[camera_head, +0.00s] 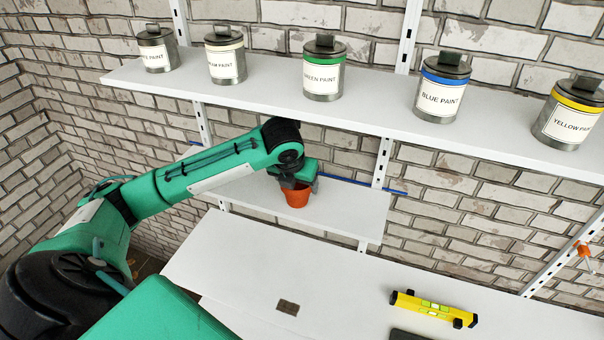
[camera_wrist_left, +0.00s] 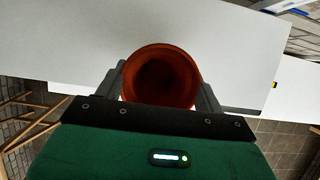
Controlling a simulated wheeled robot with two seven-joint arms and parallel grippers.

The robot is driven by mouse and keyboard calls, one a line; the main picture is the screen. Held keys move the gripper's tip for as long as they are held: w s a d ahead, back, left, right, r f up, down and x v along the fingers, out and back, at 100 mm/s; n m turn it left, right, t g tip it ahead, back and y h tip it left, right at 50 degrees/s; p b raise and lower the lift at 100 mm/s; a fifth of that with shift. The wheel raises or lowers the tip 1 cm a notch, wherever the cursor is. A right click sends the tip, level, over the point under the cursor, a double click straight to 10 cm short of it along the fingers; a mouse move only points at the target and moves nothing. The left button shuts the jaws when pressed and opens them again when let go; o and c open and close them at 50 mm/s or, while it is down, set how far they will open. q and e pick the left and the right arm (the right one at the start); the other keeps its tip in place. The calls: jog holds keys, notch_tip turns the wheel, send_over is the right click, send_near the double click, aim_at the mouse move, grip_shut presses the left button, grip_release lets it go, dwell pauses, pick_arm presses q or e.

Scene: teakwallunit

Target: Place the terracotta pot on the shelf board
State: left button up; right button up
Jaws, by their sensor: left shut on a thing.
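The terracotta pot (camera_head: 297,197) is orange-red and upright in the head view, at the white shelf board (camera_head: 345,213) below the long paint shelf. My left gripper (camera_head: 298,184) is shut on the pot from above. In the left wrist view the pot's round open rim (camera_wrist_left: 161,77) shows between the two dark fingers of the left gripper (camera_wrist_left: 160,90), with the white board (camera_wrist_left: 225,50) behind it. Whether the pot's base touches the board or hangs just above it I cannot tell. My right gripper is in neither view.
A long white upper shelf (camera_head: 400,118) carries several paint tins, with the green paint tin (camera_head: 323,72) above and right of the pot. The white worktop (camera_head: 240,262) below holds a yellow level (camera_head: 433,308) and a small brown block (camera_head: 288,307). The lower board is clear right of the pot.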

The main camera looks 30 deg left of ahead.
pick_arm(q)
jog(key=w, duration=0.1)
jog(key=w+p, duration=0.1)
jog(key=shift+w+a+r, duration=0.3)
jog(key=shift+w, duration=0.1)
jog(key=shift+p+x, duration=0.75)
jog(key=shift+x, duration=0.1)
jog(key=shift+w+f, duration=0.1)
jog(key=shift+f, duration=0.1)
jog(key=shift+f, duration=0.1)
jog(key=o, duration=1)
jog(key=shift+o, duration=0.2)
